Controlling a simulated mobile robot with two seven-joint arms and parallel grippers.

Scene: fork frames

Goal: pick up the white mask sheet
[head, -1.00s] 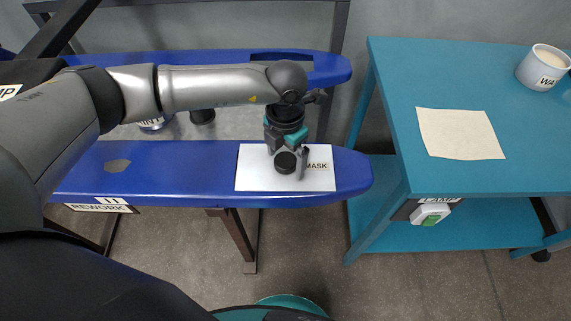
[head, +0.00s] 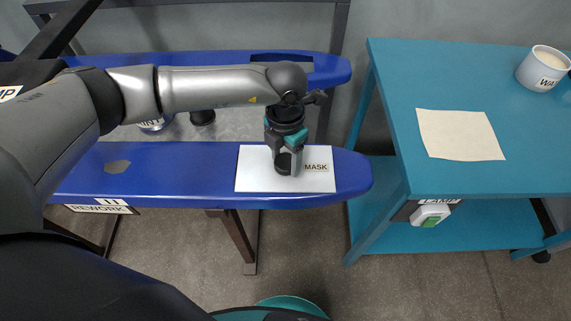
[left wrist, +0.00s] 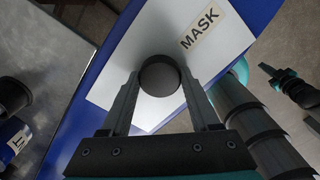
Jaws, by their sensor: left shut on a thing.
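The white mask sheet (head: 320,183) lies flat on the front blue board, with a MASK label at its right. It also shows in the left wrist view (left wrist: 225,65). A dark round knob (left wrist: 160,77) stands on the sheet. My left gripper (head: 287,166) points down over the sheet and is shut on this knob. In the left wrist view its fingers (left wrist: 159,88) flank the knob on both sides. A small dark and teal part at the right of the left wrist view looks like my right gripper (left wrist: 288,86); its jaws are too small to read.
The blue board (head: 180,165) has a REWORK label on its front edge. A second blue board (head: 200,62) runs behind it. To the right, a teal table (head: 460,180) holds a cream sheet (head: 460,134) and a white cup (head: 541,72). A gap separates board and table.

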